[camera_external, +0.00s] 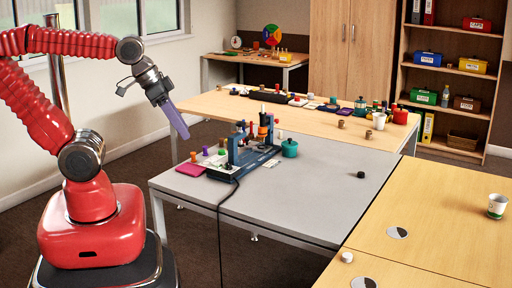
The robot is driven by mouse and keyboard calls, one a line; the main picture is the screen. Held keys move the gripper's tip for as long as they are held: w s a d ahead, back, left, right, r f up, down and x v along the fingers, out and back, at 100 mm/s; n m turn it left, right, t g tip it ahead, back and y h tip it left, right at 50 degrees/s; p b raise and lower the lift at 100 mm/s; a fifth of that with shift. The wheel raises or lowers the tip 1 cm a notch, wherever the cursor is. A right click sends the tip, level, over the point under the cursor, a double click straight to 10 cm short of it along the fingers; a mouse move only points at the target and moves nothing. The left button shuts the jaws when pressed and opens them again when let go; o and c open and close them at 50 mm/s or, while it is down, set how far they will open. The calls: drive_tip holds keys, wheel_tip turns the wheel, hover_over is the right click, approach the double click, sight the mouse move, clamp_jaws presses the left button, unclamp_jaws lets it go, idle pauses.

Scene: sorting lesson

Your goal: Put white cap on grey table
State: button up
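A small white cap (346,257) sits on the wooden table at the front right, close to its edge with the grey table. The grey table (310,208) is in the middle, with a wide bare top at its front and right. My gripper (184,133) is raised at the left, above and behind the grey table's left edge, far from the white cap. Its long purplish fingers point down and to the right; they look like one piece, so I cannot tell whether they are open or shut. I see no separate object in them.
On the grey table stand a blue rig (247,150), a teal pot (289,148), a magenta pad (190,170), a black cap (361,175) and several small coloured caps. A cable (219,215) hangs over the front edge. The right wooden table holds a white cup (497,206) and round markers (397,233).

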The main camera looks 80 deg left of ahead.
drive_tip(key=shift+s+a, duration=0.2)
drive_tip(key=shift+s, duration=0.2)
drive_tip(key=shift+o, duration=0.9)
